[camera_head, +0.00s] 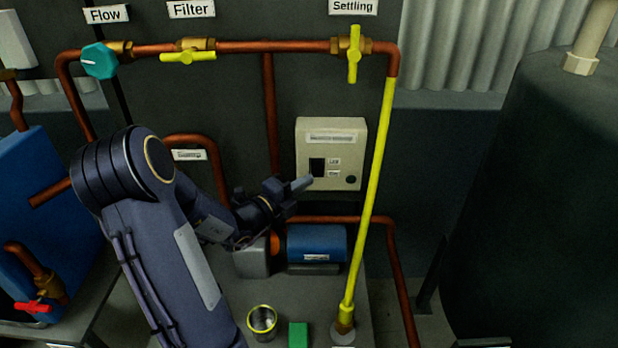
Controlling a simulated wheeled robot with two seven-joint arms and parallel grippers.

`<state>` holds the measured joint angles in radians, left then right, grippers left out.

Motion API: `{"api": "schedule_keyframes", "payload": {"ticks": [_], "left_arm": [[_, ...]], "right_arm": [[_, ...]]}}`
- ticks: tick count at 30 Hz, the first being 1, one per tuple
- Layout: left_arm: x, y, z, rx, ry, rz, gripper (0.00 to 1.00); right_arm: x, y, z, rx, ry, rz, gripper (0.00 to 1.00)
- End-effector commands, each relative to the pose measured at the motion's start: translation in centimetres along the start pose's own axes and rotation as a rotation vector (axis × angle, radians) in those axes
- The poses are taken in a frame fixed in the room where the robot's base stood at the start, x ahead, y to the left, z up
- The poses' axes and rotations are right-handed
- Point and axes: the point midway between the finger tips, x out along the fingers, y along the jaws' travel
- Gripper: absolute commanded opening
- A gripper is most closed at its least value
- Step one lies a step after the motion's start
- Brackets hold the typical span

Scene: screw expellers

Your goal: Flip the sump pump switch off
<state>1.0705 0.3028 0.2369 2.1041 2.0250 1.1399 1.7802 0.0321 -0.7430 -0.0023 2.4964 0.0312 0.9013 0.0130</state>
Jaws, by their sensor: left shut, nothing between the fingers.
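A beige switch box (345,130) is fixed to the dark panel in the middle of the view. A black rocker switch (317,167) sits at its lower left, with two small labels beside it and a round dark knob (351,180) at its lower right. My left gripper (304,183) is shut and empty. Its fingertips are at the lower left of the box, just below the black switch; I cannot tell whether they touch it. Which way the switch is set is too small to tell. My right gripper is not in view.
A vertical yellow pipe (371,190) runs close to the right of the box. Copper pipes with a teal knob (99,60) and yellow valve handles (354,54) cross above. A blue motor (317,243) lies below. A large dark tank (550,190) fills the right.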

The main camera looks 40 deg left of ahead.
Motion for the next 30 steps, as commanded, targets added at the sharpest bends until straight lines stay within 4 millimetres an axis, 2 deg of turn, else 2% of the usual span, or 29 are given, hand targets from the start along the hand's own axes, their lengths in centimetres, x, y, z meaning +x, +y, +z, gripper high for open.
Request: {"api": "schedule_keyframes", "payload": {"ticks": [9,13,18,30], "left_arm": [[-5.4,-0.8,0.1,0.001,-0.003,0.001,0.0],[-6.8,-1.0,0.1,0.001,-0.002,0.001,0.0],[-7.5,-1.1,0.1,0.0,0.001,-0.001,0.0],[-7.5,-1.1,0.1,0.0,0.001,-0.001,0.0]], "right_arm": [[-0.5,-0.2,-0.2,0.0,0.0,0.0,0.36],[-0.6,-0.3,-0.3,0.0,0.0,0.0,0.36],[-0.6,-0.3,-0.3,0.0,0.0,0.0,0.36],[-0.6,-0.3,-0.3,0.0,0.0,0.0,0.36]]}}
